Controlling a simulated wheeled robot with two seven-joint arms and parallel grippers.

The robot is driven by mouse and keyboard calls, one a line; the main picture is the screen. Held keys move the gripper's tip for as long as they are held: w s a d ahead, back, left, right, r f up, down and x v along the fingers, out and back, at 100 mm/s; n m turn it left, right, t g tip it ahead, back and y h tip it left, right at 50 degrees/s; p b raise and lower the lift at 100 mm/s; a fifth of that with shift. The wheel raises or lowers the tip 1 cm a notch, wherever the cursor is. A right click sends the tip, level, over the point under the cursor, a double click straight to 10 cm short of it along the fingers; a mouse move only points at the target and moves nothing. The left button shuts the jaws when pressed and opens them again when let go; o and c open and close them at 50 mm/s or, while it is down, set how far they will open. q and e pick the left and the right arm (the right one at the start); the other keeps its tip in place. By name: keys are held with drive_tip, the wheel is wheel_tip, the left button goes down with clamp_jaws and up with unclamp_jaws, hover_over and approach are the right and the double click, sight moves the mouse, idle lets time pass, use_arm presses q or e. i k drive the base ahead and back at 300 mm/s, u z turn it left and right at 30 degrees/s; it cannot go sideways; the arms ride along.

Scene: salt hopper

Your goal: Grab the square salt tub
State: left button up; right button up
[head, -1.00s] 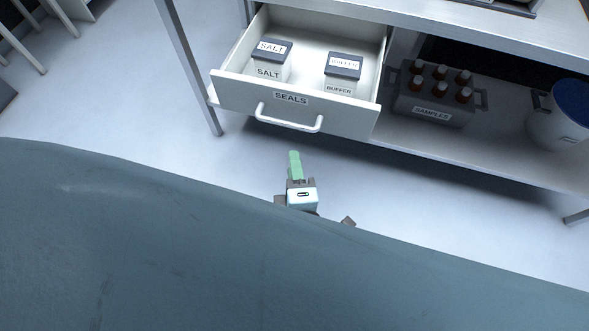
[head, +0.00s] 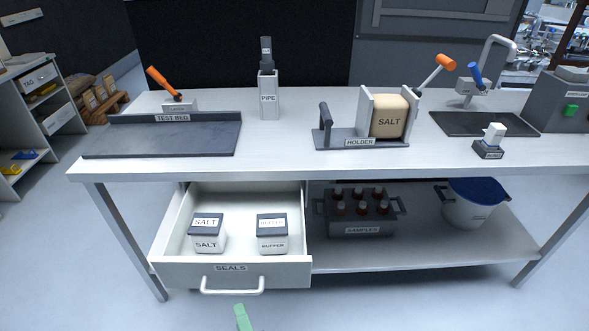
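The square salt tub (head: 207,239) is a small white box with a dark grey lid, labelled SALT on lid and front. It stands upright in the left part of the open SEALS drawer (head: 180,272). A similar buffer tub (head: 272,240) stands to its right in the drawer, with a gap between them. Only a green tip of my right gripper (head: 243,318) shows at the bottom edge, in front of and below the drawer handle, apart from the tubs. The rest of it is out of frame, so its opening is hidden. My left gripper is not in view.
The bench top (head: 275,155) overhangs the drawer's back. On it are a test bed (head: 165,138), a pipe stand (head: 268,95) and a salt block (head: 388,118) in a holder (head: 340,140). A samples crate (head: 350,218) and bucket (head: 465,205) stand on the lower shelf.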

sight(207, 231)
drive_tip(key=k, duration=1)
